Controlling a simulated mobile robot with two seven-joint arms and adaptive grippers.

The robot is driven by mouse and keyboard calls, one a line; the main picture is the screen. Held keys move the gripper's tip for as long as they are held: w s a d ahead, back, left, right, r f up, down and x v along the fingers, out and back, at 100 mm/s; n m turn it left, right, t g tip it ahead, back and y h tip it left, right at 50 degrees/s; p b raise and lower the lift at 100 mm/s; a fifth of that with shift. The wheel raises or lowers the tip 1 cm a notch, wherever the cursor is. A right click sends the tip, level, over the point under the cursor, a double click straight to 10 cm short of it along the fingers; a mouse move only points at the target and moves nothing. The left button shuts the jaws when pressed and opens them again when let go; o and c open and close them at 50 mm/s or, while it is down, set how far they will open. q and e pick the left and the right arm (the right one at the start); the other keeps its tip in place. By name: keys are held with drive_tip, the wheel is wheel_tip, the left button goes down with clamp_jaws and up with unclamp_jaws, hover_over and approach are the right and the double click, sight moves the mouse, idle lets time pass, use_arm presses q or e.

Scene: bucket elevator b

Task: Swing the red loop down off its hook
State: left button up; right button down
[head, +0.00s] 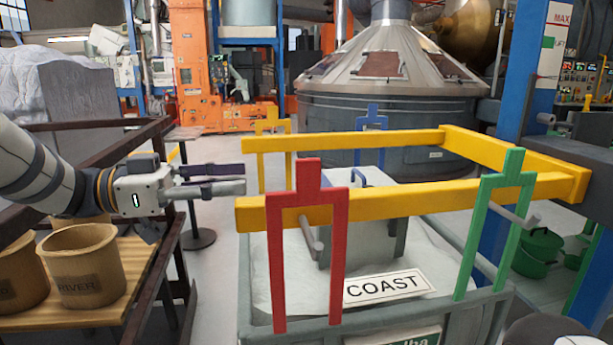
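The red loop (337,250) is a tall upside-down U with a tab on top. It stands upright at the near left corner of the bin, in front of the near yellow bar's left end. Its legs reach down to the bin's front rim. A grey peg (313,241) shows between its legs; I cannot tell whether this is its hook. My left gripper (243,178) is left of the red loop and level with its upper part. Its fingers are apart, with nothing seen between them, and they do not touch the loop. My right gripper is not in view.
Yellow bars (395,197) frame the grey bin (390,326). A green loop (484,232) stands right, a blue one (371,118) and a yellow one (270,120) behind. A COAST sign (389,287) lies inside. Tan buckets (85,268) sit on a rack at left.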

sight(308, 197)
use_arm(q)
drive_tip(key=x, duration=0.3)
drive_tip(key=s+x, duration=0.1)
drive_tip(key=x, duration=0.3)
drive_tip(key=s+r+x, duration=0.1)
drive_tip(key=x, duration=0.3)
drive_tip(key=shift+s+d, duration=0.1)
drive_tip(key=shift+d, duration=0.35)
clamp_jaws()
